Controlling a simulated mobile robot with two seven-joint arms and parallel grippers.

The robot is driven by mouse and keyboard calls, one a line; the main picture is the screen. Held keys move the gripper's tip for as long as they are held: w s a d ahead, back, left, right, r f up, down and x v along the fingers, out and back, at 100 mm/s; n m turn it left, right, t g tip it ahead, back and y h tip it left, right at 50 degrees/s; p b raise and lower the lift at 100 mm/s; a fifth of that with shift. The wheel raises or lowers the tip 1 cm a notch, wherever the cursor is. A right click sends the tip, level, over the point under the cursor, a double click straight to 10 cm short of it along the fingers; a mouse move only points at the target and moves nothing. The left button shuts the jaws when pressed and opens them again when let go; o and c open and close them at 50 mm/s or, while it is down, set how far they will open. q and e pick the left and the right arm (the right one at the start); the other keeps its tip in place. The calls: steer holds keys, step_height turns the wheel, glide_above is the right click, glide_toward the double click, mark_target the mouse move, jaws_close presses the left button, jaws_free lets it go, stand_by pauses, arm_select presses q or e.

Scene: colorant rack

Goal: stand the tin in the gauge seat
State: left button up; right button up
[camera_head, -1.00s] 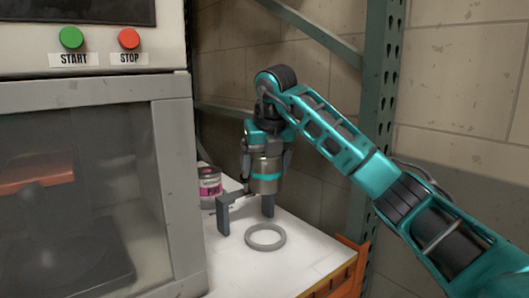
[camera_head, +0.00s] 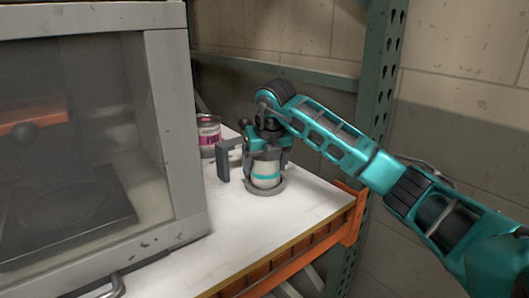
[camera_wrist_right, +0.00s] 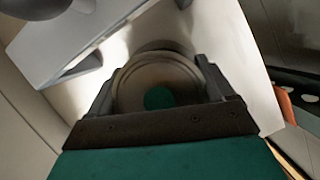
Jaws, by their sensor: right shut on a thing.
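The tin (camera_head: 266,172) is pale with a teal band and stands upright, its base within or just above the grey ring-shaped gauge seat (camera_head: 277,190). I cannot tell whether the base touches the bottom. My right gripper (camera_head: 266,158) is shut on the tin from above, with a finger at each side. In the right wrist view the tin's round top (camera_wrist_right: 128,88) with a green spot shows between the fingers. My left gripper is not in view.
A grey bracket (camera_head: 223,160) stands close left of the tin. A pink-labelled tin (camera_head: 208,136) stands behind it. A grey windowed cabinet (camera_head: 165,120) fills the left. The white top (camera_head: 270,225) is clear in front, ending at an orange-edged beam (camera_head: 330,240).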

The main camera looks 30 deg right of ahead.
steer(key=shift+f, duration=0.1)
steer(key=o, duration=1.6)
steer(key=shift+r, duration=0.4)
steer(key=p+v, duration=0.1)
steer(key=v, duration=0.9)
steer(key=shift+s+a+r, duration=0.1)
steer(key=shift+s+r, duration=0.1)
steer(key=shift+r, duration=0.05)
steer(key=shift+s+r, duration=0.15)
steer(key=shift+r, duration=0.2)
